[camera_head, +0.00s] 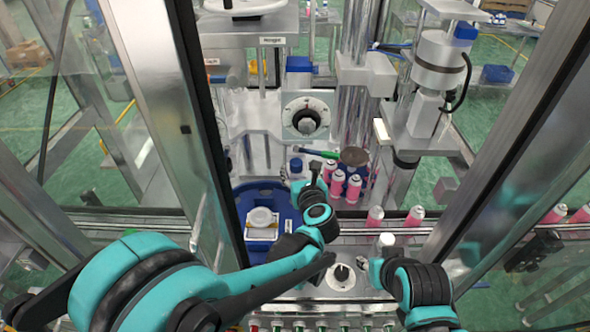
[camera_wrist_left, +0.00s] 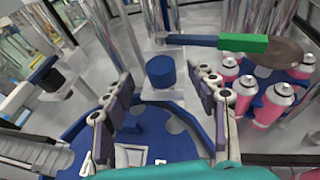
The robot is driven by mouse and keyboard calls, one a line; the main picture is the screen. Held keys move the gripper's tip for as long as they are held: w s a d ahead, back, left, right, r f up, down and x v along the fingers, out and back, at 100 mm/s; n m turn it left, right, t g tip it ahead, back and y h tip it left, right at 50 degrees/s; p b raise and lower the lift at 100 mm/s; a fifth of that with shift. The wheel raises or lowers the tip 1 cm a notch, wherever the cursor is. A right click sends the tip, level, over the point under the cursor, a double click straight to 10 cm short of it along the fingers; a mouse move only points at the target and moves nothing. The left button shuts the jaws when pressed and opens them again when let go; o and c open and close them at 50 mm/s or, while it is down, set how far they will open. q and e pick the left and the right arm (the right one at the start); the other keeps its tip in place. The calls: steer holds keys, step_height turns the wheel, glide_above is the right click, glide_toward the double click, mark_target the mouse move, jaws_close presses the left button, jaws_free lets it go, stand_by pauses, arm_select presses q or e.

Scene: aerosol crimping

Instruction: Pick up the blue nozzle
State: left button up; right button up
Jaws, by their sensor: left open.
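The blue nozzle (camera_wrist_left: 160,71) is a short blue cylinder standing upright on a metal block in the left wrist view. In the head view, a small blue piece (camera_head: 296,165) that looks like it shows just left of my left gripper. My left gripper (camera_head: 309,178) is open and empty. In the wrist view its two fingers (camera_wrist_left: 163,88) are spread on either side of the nozzle, with a gap to each side; I cannot tell whether it is fully between them. My right arm ends at the lower right of the head view, and its fingers are not clear.
Pink aerosol cans (camera_head: 337,183) stand in a blue star wheel behind and right of the left gripper. A green and blue bar (camera_wrist_left: 243,43) and a round brown disc lie above them. A blue round plate (camera_head: 258,196) lies left. Metal posts flank the work area.

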mark_target(297, 165)
arm_select(q)
steer(key=x, duration=0.3)
jaws_close()
steer(key=shift+r, duration=0.1)
steer(key=shift+r, duration=0.55)
step_height(297, 165, up, 2)
steer(key=shift+r+p, duration=0.25)
steer(key=shift+p, duration=0.25)
steer(key=s+d, duration=0.1)
steer(key=s, duration=0.8)
steer(key=s+d, duration=0.2)
steer(key=s, duration=0.6)
steer(key=shift+s+d+p, duration=0.25)
steer(key=shift+s+p, duration=0.15)
steer(key=shift+p, duration=0.05)
steer(key=shift+f, duration=0.1)
